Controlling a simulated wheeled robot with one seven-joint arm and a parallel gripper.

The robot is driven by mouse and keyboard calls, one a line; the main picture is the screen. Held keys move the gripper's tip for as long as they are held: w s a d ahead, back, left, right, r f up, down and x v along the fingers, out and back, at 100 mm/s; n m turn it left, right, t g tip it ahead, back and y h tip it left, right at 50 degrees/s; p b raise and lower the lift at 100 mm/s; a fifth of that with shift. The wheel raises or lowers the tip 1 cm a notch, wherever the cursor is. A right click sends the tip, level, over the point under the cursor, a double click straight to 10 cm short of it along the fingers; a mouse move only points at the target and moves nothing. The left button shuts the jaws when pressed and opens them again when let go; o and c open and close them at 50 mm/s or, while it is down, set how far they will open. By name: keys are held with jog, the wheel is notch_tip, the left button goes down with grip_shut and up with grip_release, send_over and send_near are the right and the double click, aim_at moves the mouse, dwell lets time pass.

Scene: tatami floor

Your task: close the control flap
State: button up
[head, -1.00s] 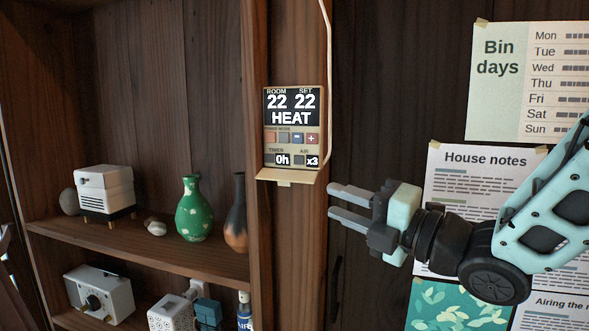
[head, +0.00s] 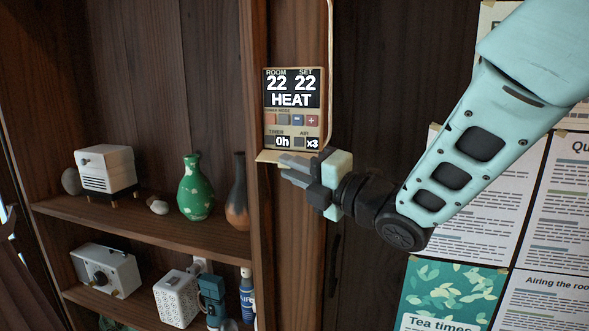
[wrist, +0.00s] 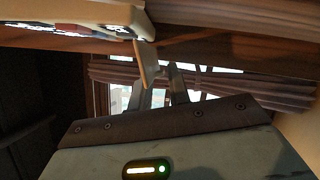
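The control panel (head: 292,110) is fixed to the wooden post, with a lit display reading "22 22 HEAT" and small buttons below. Its beige flap (head: 267,156) is open, sticking out from the panel's lower edge; its right part is hidden behind my gripper. My gripper (head: 284,166) is open and empty, its fingertips at and just below the flap. In the wrist view the panel (wrist: 75,18) is at the upper left, and the flap (wrist: 147,62) reaches down near the gap between the fingers (wrist: 156,85). I cannot tell whether they touch.
A wooden shelf (head: 150,222) on the left holds a green vase (head: 194,190), a dark vase (head: 238,195) and white devices. A pale cable (head: 330,70) runs down beside the panel. Papers (head: 478,190) hang on the right wall.

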aim_at(297, 136)
grip_shut()
